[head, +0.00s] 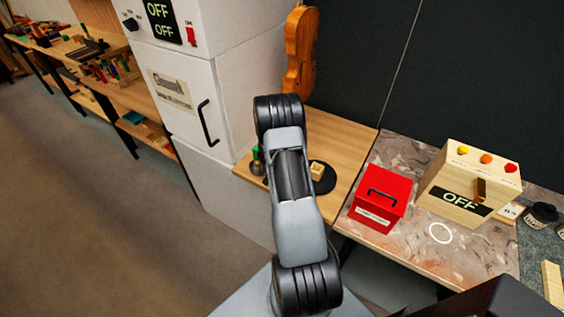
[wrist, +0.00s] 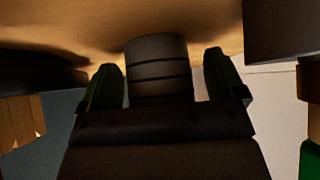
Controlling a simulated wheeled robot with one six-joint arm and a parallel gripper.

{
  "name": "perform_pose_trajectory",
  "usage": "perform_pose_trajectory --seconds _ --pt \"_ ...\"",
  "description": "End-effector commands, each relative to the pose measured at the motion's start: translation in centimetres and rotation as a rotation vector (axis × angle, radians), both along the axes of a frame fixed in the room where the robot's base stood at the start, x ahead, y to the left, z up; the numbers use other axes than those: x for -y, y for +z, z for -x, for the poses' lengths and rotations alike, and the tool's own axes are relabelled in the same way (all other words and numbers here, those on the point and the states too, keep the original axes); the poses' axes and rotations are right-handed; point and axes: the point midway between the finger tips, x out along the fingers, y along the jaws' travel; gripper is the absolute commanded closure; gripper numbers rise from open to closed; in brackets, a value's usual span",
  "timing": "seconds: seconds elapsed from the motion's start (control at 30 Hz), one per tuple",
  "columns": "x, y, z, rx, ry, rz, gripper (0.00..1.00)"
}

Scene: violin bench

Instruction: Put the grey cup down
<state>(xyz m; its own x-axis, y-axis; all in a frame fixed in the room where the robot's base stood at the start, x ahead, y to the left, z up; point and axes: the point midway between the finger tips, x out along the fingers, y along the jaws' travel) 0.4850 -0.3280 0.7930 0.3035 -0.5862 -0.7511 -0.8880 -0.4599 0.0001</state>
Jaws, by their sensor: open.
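The grey cup (wrist: 158,55) shows in the wrist view as a grey cylinder with dark rings, between my two dark fingers. My gripper (wrist: 160,72) is open, with one finger on each side of the cup and a narrow gap to each. The wrist view looks upside down, with the wooden top (wrist: 200,18) along its upper edge. The cup's end meets this wood, so it appears to stand on it. In the head view my arm hides the cup and the gripper.
A black disc (head: 327,184) with a pale wooden block (head: 317,171) lies right of my arm on the wooden bench (head: 349,146). A green item (head: 257,153) stands left. A violin (head: 301,50) hangs behind. A red box (head: 380,199) sits on the marbled top (head: 393,246).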

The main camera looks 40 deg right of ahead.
Motion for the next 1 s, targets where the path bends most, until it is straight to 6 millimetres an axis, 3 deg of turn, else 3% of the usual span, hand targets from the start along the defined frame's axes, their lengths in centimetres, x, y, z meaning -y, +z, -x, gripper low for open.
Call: perform_pose_trajectory --seconds 0.2,0.8,1.0 --pt "0.01 -0.01 0.00 0.000 0.000 0.000 0.14" --pt "0.00 0.03 -0.01 0.000 0.000 0.000 0.71" --pt "0.00 0.10 -0.01 0.000 0.000 0.001 0.72"
